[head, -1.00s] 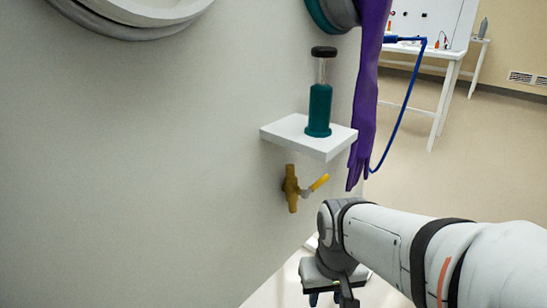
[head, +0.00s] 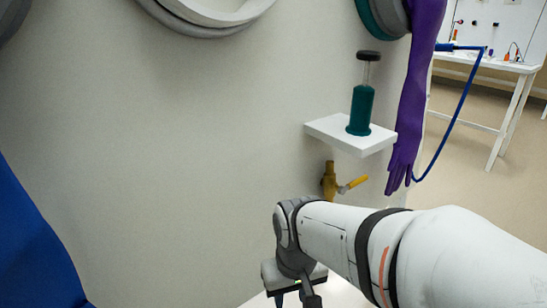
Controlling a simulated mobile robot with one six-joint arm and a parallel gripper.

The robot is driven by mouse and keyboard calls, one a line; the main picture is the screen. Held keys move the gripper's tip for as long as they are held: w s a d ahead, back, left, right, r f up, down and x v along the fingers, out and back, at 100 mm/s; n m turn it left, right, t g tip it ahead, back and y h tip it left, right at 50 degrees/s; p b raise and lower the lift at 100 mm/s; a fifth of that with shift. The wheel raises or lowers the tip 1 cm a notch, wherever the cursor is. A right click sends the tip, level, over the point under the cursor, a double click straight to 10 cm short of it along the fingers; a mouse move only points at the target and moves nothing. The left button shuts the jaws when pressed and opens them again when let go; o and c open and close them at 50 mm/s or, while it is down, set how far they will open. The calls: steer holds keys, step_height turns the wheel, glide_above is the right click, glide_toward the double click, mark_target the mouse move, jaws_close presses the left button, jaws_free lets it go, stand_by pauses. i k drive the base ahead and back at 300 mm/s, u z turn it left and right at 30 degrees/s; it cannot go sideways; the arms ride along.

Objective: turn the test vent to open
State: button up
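The test vent is a brass valve (head: 329,181) on the pale glovebox wall, right of the picture's middle and below a small white shelf. Its yellow lever (head: 354,184) sticks out to the right and slightly upward from the brass body. My gripper (head: 294,300) is at the bottom edge of the head view, pointing down, below and to the left of the valve and apart from it. Its fingertips are cut off by the picture's edge, so its opening is unclear. Nothing is seen touching the lever.
The white shelf (head: 326,129) holds a teal cylinder with a black cap (head: 361,108). A purple glove (head: 411,115) hangs beside the shelf, near the lever. A blue hose (head: 461,108) hangs behind it. A blue surface (head: 35,250) fills the lower left. A white table (head: 505,110) stands behind.

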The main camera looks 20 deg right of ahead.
mark_target(342, 190)
steer(key=u, duration=0.1)
steer(key=k, duration=1.05)
steer(key=z, duration=0.55)
steer(key=i, duration=1)
steer(key=z, duration=0.05)
